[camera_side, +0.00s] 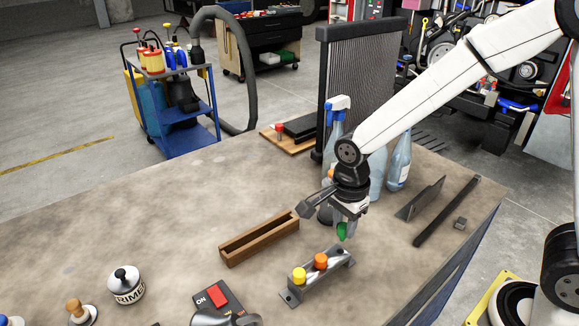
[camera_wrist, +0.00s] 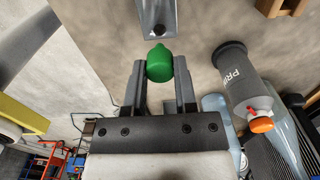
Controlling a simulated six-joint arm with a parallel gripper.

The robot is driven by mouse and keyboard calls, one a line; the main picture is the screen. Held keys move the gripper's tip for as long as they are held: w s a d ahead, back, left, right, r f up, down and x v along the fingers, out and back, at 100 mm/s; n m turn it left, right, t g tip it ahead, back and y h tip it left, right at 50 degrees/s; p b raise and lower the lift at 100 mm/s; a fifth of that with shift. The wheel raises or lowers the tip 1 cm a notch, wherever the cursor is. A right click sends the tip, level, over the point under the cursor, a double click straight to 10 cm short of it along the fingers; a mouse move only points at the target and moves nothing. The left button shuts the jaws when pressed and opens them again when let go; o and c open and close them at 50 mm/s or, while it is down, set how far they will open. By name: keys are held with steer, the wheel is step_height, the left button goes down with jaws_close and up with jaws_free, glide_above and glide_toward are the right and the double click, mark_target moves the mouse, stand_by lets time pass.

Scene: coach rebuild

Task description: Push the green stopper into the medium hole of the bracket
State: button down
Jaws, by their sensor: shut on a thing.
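The green stopper (camera_side: 341,231) is held between the fingertips of my gripper (camera_side: 344,218). It hangs just above the right end of the grey metal bracket (camera_side: 328,273), apart from it in the side view. A yellow stopper (camera_side: 299,275) and an orange stopper (camera_side: 320,261) stand in the left and middle of the bracket. In the wrist view the green stopper (camera_wrist: 159,65) sits between both fingers, and the bracket's end (camera_wrist: 157,12) with a dark hole (camera_wrist: 159,30) shows beyond it. I cannot tell the hole's size.
A wooden trough (camera_side: 260,238) lies left of the bracket. A black switch box with a red ON button (camera_side: 218,296) is in front. Spray bottles (camera_side: 398,165) and a dark radiator panel (camera_side: 352,80) stand behind my gripper. A black bar (camera_side: 447,212) lies to the right.

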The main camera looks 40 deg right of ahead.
mark_target(342, 239)
steer(key=shift+f, duration=1.55)
steer(key=shift+f, duration=0.75)
stand_by(2.0)
steer(key=shift+c, duration=1.6)
jaws_free()
steer(key=shift+o, duration=0.2)
steer(key=shift+o, duration=1.4)
steer(key=shift+r, duration=0.1)
steer(key=shift+r, duration=2.9)
